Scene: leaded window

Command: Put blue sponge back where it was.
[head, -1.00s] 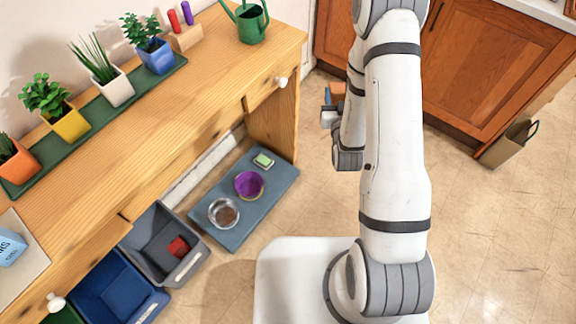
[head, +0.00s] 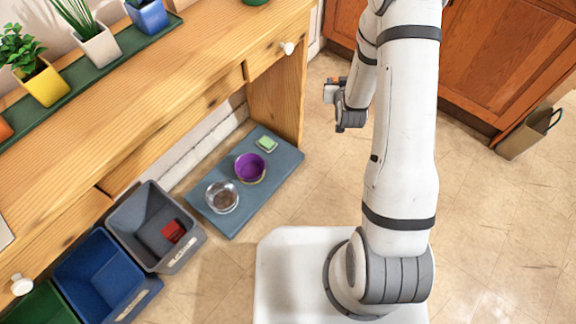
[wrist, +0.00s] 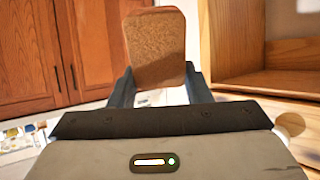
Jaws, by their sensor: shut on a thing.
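My gripper (wrist: 160,82) is shut on a brown, grainy block (wrist: 156,40) with rounded corners, held upright between its two fingers. No blue face of this block shows, so I cannot tell whether it is the blue sponge. In the head view my gripper (head: 334,92) is beyond the desk's right end, in front of the wooden cabinet, with only a small orange-brown bit of the block showing. No other blue sponge is clear in view.
A slate-blue mat (head: 232,222) on the floor holds a metal bowl (head: 222,197), a purple bowl (head: 250,168) and a green item (head: 266,143). A grey bin (head: 190,250) holds a red thing; a blue bin (head: 100,275) stands beside it. Wooden desk (head: 200,85); cabinet (head: 480,70).

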